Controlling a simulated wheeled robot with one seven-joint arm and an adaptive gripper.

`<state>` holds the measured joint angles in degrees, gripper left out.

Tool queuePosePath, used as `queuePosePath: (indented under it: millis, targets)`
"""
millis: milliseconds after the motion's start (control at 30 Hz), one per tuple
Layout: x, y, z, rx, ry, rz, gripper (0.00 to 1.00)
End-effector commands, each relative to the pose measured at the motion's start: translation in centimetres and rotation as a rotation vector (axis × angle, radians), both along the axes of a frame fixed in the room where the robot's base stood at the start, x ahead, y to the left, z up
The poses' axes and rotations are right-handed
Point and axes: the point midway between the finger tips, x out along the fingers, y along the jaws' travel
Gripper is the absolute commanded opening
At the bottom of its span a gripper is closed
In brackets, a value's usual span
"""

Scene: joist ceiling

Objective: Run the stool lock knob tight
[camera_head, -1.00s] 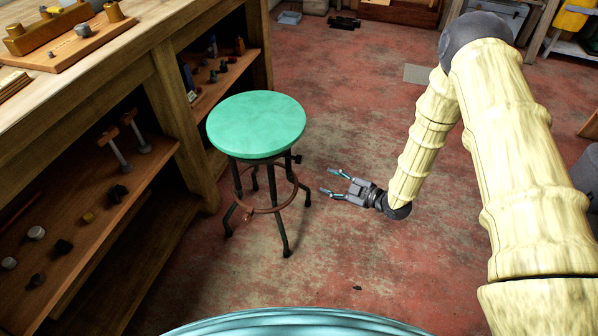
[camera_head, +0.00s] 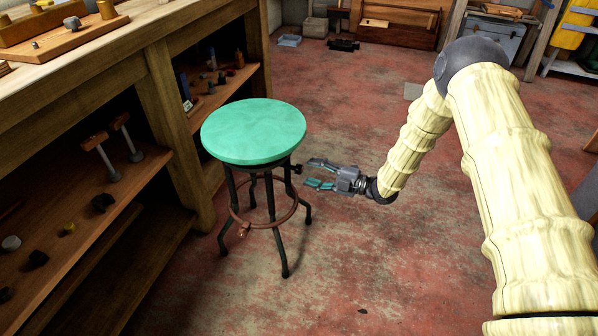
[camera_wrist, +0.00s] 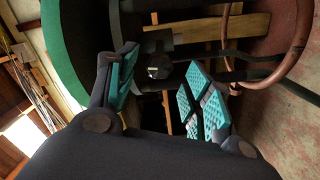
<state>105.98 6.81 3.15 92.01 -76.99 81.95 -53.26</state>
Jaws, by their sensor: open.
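The stool (camera_head: 254,132) has a round green seat, dark legs and a brown foot ring, and stands upright on the floor. Its small dark lock knob (camera_head: 297,169) sticks out to the right just under the seat. In the wrist view the knob (camera_wrist: 158,72) shows end-on between the fingers, with a pale centre. My gripper (camera_head: 313,174) is open and empty, just right of the knob, with its teal-padded fingers pointing at it. In the wrist view my gripper (camera_wrist: 165,85) has one finger on each side of the knob's line. Whether a finger touches it I cannot tell.
A wooden workbench (camera_head: 160,100) with shelves of small tools stands close on the left of the stool. The foot ring (camera_wrist: 292,50) shows at the right of the wrist view. The red floor (camera_head: 370,250) right of and in front of the stool is clear.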

Motion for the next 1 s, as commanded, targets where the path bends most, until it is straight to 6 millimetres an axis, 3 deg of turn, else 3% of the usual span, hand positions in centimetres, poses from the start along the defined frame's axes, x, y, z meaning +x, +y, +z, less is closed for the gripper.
queuePosePath:
  millis: [300,767,1000]
  targets:
    - [1.5,4.0,-0.1,0.000,0.000,0.000,0.51]
    - [1.8,5.1,0.0,0.000,0.002,-0.001,0.51]
    - [1.8,5.0,0.0,0.000,0.002,-0.001,0.11]
